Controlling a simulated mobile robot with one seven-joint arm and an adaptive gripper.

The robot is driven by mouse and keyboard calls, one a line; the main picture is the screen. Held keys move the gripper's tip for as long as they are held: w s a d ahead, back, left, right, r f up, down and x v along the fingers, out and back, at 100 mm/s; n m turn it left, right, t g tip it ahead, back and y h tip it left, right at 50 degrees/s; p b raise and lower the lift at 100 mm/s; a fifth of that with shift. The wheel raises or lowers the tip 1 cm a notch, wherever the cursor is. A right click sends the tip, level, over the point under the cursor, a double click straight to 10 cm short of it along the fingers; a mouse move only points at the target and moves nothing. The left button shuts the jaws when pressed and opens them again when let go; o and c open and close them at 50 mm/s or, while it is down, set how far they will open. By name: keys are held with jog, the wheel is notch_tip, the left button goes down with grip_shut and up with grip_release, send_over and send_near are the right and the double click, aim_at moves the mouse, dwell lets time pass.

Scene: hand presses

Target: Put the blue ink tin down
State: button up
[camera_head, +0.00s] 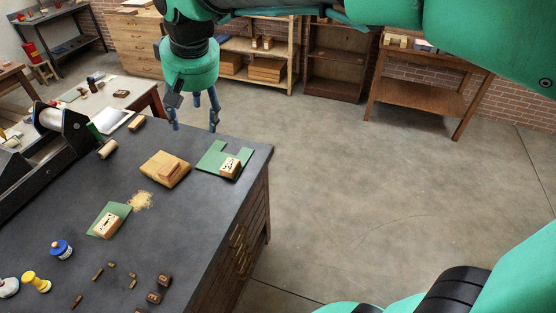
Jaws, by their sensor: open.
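The blue ink tin (62,250) stands on the dark worktop (170,235) at the lower left, with a blue top and a dark body with a pale label. Nothing is holding it. My gripper (194,126) is open and empty near the far right part of the worktop. It is far from the blue tin.
A yellow-topped item (36,282) stands beside the blue tin. A wooden block (164,169), two green mats (214,159) with stamp blocks, and several small brown pieces lie on the worktop. A press with a roller (62,122) stands at left. Open floor lies right.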

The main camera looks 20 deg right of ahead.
jog(key=s+d+f, duration=0.2)
jog(key=s+d, duration=0.2)
jog(key=s, duration=0.3)
jog(key=s+d+f+m+t, duration=0.1)
jog(key=s+d+f, duration=0.2)
jog(key=s+d, duration=0.2)
jog(key=s+d+f+m+t+h, duration=0.1)
jog(key=s+d+f, duration=0.2)
jog(key=s, duration=0.8)
jog(key=shift+d, duration=1.05)
notch_tip(320, 180, down, 5)
jog(key=b, duration=0.5)
jog(key=shift+r, duration=0.1)
